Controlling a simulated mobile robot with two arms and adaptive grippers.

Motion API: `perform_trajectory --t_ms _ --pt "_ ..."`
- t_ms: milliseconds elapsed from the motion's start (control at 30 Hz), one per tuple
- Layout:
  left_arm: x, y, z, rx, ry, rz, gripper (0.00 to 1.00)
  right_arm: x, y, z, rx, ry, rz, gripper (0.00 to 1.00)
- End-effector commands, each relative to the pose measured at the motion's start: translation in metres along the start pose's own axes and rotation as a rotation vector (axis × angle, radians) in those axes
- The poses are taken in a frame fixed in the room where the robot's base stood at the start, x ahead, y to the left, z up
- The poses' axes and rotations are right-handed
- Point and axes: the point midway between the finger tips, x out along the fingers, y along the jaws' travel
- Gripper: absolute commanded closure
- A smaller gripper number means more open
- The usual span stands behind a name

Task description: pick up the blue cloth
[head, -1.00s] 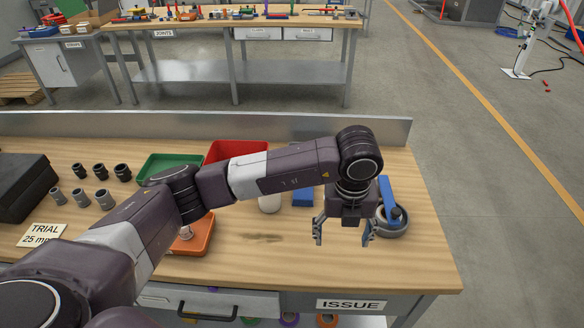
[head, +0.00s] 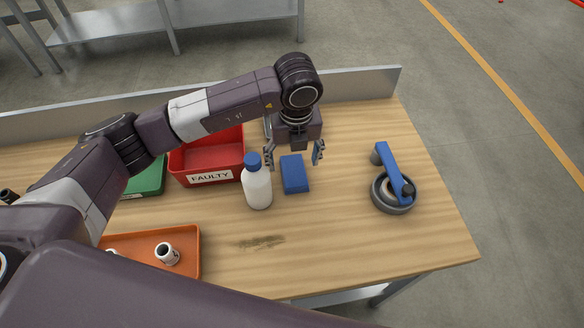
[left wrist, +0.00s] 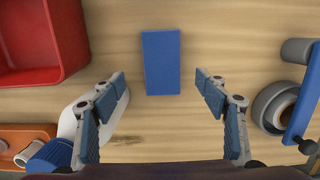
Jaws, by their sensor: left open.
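The blue cloth (head: 295,174) is a folded flat rectangle lying on the wooden bench, just right of a white bottle. It also shows in the left wrist view (left wrist: 161,62), upper middle, between and beyond the fingertips. My left gripper (head: 294,153) is open and empty, above the bench at the cloth's far end in the head view. In the left wrist view its two fingers (left wrist: 160,85) are spread wider than the cloth and do not touch it. My right gripper is not in view.
The white bottle (head: 257,187) with a blue cap stands close beside the cloth. A red FAULTY bin (head: 209,178) is to the left, an orange tray (head: 190,272) nearer. A grey ring tool with blue handle (head: 393,190) lies right. The bench between is clear, with a dark smudge.

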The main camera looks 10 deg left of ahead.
Motion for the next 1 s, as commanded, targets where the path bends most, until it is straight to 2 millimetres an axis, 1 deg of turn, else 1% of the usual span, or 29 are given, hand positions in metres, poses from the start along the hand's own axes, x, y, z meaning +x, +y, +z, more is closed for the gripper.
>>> perform_trajectory --t_ms 167,200,300,400,667,1000 --pt "0.02 -0.002 0.002 -0.001 0.003 0.002 0.33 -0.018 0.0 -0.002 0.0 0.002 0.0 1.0" --pt "0.026 -0.003 0.002 -0.002 0.004 0.004 0.33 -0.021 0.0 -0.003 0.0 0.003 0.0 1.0" --pt "0.042 -0.003 0.003 -0.001 0.002 0.001 0.33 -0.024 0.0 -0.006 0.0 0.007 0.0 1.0" --pt "0.051 -0.003 0.003 -0.001 0.0 0.001 0.33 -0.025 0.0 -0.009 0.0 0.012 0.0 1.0" --pt "0.054 -0.004 0.003 0.0 -0.001 -0.001 0.34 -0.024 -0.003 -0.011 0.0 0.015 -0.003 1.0" --pt "0.053 -0.004 0.003 0.0 -0.001 -0.001 0.71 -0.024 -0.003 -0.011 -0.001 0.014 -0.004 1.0"
